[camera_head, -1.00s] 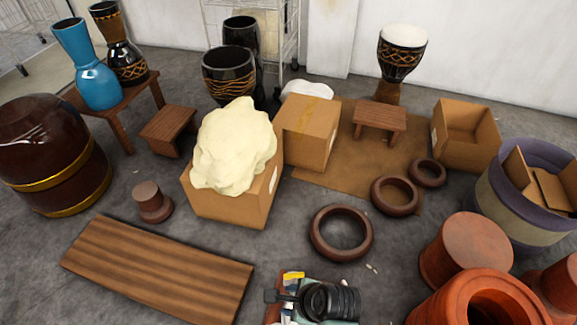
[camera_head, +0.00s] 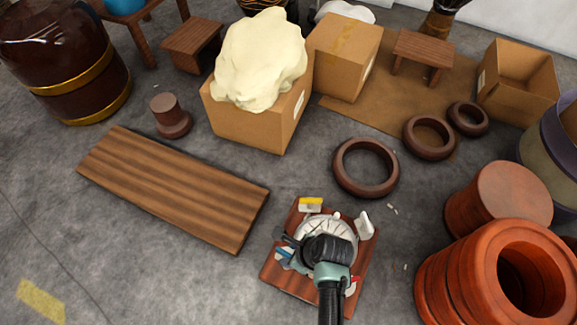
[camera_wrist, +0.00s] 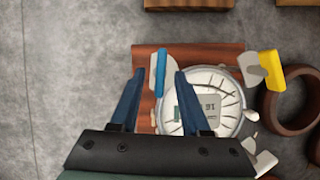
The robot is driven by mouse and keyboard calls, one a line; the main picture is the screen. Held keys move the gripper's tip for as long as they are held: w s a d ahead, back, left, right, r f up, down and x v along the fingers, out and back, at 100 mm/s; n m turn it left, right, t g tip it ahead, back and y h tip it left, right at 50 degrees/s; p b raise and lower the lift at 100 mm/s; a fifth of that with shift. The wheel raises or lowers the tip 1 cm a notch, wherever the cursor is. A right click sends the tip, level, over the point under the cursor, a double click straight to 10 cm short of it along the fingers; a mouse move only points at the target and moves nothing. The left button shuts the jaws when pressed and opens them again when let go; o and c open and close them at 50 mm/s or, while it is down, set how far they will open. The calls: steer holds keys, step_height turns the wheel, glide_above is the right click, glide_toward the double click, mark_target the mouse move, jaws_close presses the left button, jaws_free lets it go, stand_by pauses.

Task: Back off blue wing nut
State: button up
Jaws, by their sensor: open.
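The blue wing nut (camera_wrist: 161,71) is a narrow upright blue bar beside a pale grey piece on a reddish wooden board (camera_wrist: 188,52). It also shows in the head view (camera_head: 284,254), at the left of the board. My gripper (camera_wrist: 159,74) is open, its two dark blue fingers on either side of the blue wing nut in the wrist view. I cannot tell whether they touch it or are still above it. In the head view my gripper (camera_head: 279,239) reaches left over the board. A round silver dial (camera_wrist: 225,82) on the board is partly covered by my right finger.
A ribbed plank (camera_head: 175,188) lies left, a brown ring (camera_head: 366,167) behind, orange drum shells (camera_head: 490,275) right.

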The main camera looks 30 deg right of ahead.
steer(key=shift+w+a+f, duration=0.1)
steer(key=shift+w+f, duration=0.1)
steer(key=shift+f, duration=0.4)
jaws_close()
